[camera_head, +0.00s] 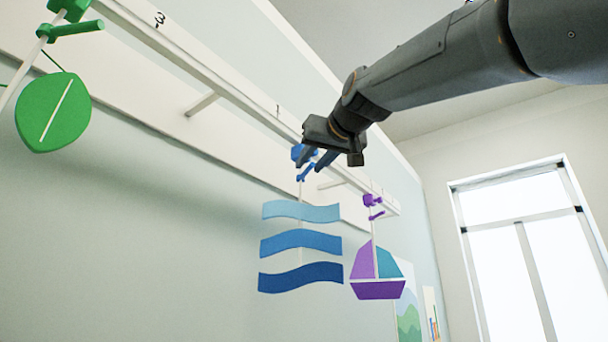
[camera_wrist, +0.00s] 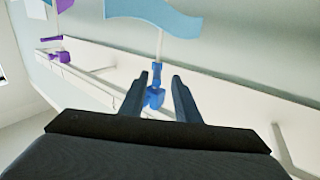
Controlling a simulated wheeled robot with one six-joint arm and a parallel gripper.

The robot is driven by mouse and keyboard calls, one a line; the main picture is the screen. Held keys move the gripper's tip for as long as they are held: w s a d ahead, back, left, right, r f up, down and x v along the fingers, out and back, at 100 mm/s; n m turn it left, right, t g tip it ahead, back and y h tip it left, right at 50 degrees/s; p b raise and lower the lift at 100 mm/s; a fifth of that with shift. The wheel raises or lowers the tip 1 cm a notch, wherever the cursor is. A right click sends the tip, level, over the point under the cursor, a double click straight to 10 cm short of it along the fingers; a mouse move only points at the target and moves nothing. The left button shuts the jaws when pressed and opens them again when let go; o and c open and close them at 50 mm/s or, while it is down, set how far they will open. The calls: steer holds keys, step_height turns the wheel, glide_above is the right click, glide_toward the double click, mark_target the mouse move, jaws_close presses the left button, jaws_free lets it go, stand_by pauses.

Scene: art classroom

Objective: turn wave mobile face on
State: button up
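The wave mobile is three wavy blue strips (camera_head: 301,243), pale at the top and dark at the bottom, on a thin rod below the rail. Their broad faces show in the head view. The mobile's blue turning piece (camera_head: 305,172) is just under its blue mount (camera_head: 298,153). My gripper (camera_head: 308,164) reaches down to this piece. In the wrist view my gripper (camera_wrist: 162,82) is open, with fingers on either side of the blue piece (camera_wrist: 156,90) and a visible gap at the right finger. Contact at the left finger is unclear. The pale strip (camera_wrist: 155,14) shows beyond.
A white rail (camera_head: 235,98) with wall brackets runs along the wall. A purple and teal sailboat mobile (camera_head: 378,272) hangs close to the right of the waves. A green leaf mobile (camera_head: 53,112) hangs far left. A window (camera_head: 525,255) is at right.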

mark_target(302, 177)
steer(key=x, duration=0.1)
steer(key=p+x, duration=0.2)
steer(key=x, duration=0.1)
steer(key=shift+w+d, duration=0.1)
steer(key=shift+d, duration=0.25)
steer(key=shift+p+x, duration=0.3)
steer(key=shift+x, duration=0.6)
jaws_close()
